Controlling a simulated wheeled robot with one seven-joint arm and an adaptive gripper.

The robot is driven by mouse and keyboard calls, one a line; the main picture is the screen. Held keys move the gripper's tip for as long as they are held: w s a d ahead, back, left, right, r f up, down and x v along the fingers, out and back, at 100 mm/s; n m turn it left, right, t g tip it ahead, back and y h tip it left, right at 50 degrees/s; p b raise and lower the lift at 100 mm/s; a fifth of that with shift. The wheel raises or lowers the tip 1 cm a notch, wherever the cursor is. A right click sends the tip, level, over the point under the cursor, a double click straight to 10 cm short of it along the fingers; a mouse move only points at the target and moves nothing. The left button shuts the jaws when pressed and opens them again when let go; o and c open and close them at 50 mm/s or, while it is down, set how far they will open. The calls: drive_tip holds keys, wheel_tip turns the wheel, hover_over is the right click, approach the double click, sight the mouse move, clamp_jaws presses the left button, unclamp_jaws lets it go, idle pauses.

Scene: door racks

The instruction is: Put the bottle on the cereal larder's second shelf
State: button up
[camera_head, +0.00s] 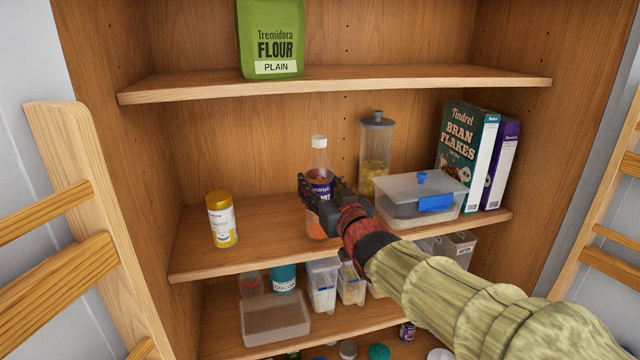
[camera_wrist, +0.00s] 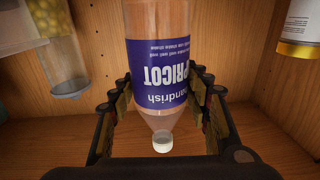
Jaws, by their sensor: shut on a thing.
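The bottle (camera_head: 318,160) is clear with a white cap, a purple label and orange contents. It is upright at the middle shelf (camera_head: 270,235) of the wooden larder, and I cannot tell whether its base touches the board. My gripper (camera_head: 320,200) comes from the front right and is shut on the bottle, hiding part of its lower body. In the wrist view the bottle (camera_wrist: 158,60) appears upside down between the two fingers, its label reading "APRICOT" partly cut off. The cereal boxes (camera_head: 463,150) stand at the right end of the same shelf.
A yellow-lidded tub (camera_head: 221,220) stands left of the bottle. A tall jar (camera_head: 375,155) and a clear box with a blue clip (camera_head: 420,195) stand to the right. The upper shelf (camera_head: 340,83) holds a flour bag (camera_head: 271,40). Open ladder-like door racks (camera_head: 75,200) flank the larder.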

drive_tip(key=shift+r, duration=0.1)
drive_tip(key=o, duration=1.7)
drive_tip(key=shift+f, duration=0.2)
